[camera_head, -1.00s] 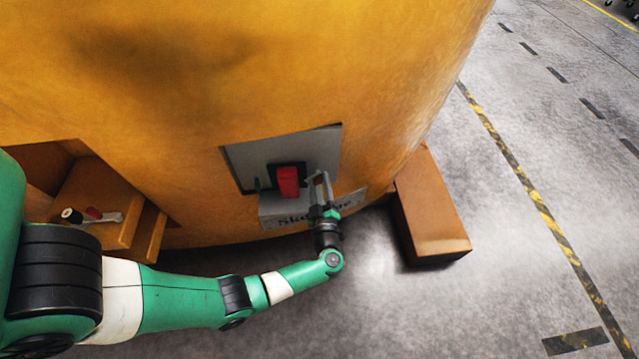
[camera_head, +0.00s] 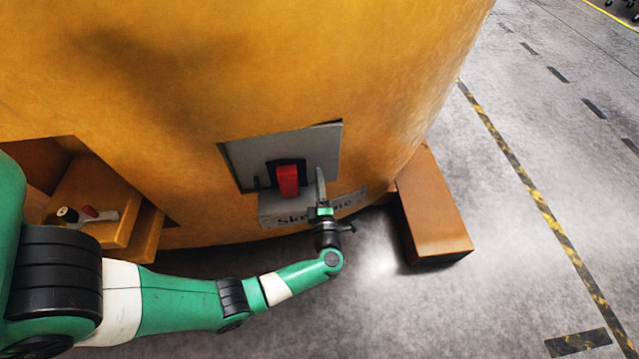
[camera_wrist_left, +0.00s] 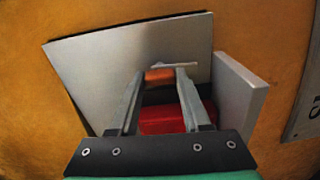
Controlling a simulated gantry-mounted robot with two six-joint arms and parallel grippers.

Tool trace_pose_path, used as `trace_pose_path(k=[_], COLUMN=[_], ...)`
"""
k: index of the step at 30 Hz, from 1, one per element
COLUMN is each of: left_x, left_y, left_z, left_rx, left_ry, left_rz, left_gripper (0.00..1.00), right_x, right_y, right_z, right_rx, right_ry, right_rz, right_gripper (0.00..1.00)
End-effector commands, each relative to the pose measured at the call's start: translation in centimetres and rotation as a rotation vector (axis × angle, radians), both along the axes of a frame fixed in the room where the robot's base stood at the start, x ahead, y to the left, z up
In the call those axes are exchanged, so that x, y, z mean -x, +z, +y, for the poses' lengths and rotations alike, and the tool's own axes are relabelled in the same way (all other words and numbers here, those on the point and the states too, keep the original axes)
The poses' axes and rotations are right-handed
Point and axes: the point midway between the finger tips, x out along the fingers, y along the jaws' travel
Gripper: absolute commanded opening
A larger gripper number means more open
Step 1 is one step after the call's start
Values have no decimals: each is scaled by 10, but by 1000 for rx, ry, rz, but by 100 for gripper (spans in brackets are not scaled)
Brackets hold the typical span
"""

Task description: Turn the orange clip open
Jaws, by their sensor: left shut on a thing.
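The orange clip (camera_wrist_left: 158,75) shows in the left wrist view as a small orange piece between my fingertips, close to a grey panel (camera_wrist_left: 120,60). My left gripper (camera_wrist_left: 163,76) is shut on it. In the head view the left gripper (camera_head: 320,172) reaches up to the right side of the panel, its fingers seen nearly edge-on. I cannot make out the clip in the head view. A red block (camera_head: 288,181) in a black frame sits just left of the fingers; it also shows between and below them in the wrist view (camera_wrist_left: 165,117). My right gripper is not in view.
A brown block (camera_head: 430,205) stands on the floor at right. An open recess at left holds small items (camera_head: 85,215).

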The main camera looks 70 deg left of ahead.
Motion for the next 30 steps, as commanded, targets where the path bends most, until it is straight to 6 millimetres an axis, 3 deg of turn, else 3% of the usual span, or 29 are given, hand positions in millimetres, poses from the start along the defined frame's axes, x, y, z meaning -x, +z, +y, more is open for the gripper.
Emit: trace_pose_path(k=[20, 21, 26, 30], left_x=[0, 0, 0, 0], left_y=[-1, -1, -1, 0], left_z=[0, 0, 0, 0], left_rx=[25, 25, 24, 23], left_ry=[-2, -2, -1, -1], left_rz=[-72, -72, -71, -71], left_gripper=[0, 49, 78, 78], right_x=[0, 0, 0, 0], right_y=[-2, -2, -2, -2], right_z=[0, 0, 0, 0], right_rx=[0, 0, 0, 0], right_ry=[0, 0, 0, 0], right_rz=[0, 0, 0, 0], right_gripper=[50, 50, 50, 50])
